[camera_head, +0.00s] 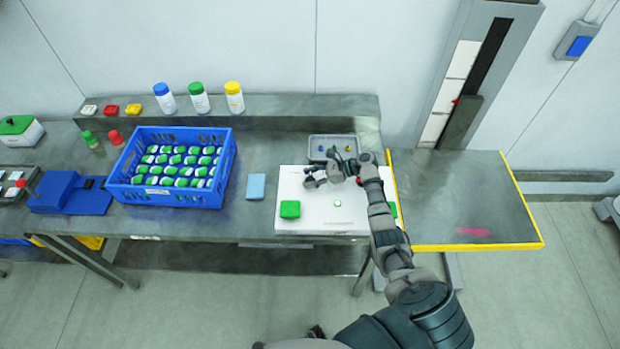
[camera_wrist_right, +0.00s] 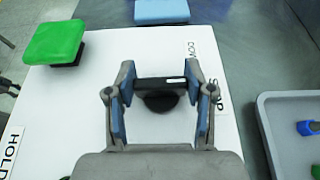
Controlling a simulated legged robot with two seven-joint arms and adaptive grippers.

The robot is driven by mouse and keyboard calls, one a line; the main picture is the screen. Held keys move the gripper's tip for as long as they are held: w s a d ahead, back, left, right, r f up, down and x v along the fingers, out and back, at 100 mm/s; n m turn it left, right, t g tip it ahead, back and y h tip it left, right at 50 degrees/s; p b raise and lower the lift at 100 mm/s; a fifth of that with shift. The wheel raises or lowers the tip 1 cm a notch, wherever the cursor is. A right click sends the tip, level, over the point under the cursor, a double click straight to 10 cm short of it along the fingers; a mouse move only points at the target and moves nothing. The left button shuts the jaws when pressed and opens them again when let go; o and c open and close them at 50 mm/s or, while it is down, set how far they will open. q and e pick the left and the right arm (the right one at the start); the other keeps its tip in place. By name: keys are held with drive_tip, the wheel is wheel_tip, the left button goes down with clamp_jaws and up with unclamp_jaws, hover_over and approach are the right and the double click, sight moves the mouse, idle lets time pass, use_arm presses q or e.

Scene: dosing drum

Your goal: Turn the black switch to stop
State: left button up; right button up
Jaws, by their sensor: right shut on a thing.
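The black switch (camera_wrist_right: 160,92) is a knob with a bar across it on the white panel (camera_head: 305,228). A short white mark sits at the bar's right end, toward the partly covered STOP label (camera_wrist_right: 219,95). My right gripper (camera_wrist_right: 161,92) is shut on the switch, one finger at each end of the bar. In the head view the right gripper (camera_head: 320,179) is over the panel's upper part and hides the switch. A HOLD label (camera_wrist_right: 9,152) is at the lower left of the wrist view.
A green block-like button (camera_head: 290,209) is at the panel's left, and a small lit green button (camera_head: 337,204) is near its middle. A grey tray (camera_head: 318,143) with small parts is behind it. A blue crate (camera_head: 165,193) of green-lidded items and a light-blue block (camera_head: 256,186) stand left.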

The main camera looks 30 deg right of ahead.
drive_tip(key=shift+s+f, duration=0.1)
drive_tip(key=shift+f, duration=0.15)
drive_tip(key=o, duration=1)
drive_tip(key=shift+c, duration=0.2)
drive_tip(key=shift+o, duration=1.1)
drive_tip(key=shift+d, duration=0.1)
drive_tip(key=v, duration=1.2)
drive_tip(key=shift+d, duration=0.15)
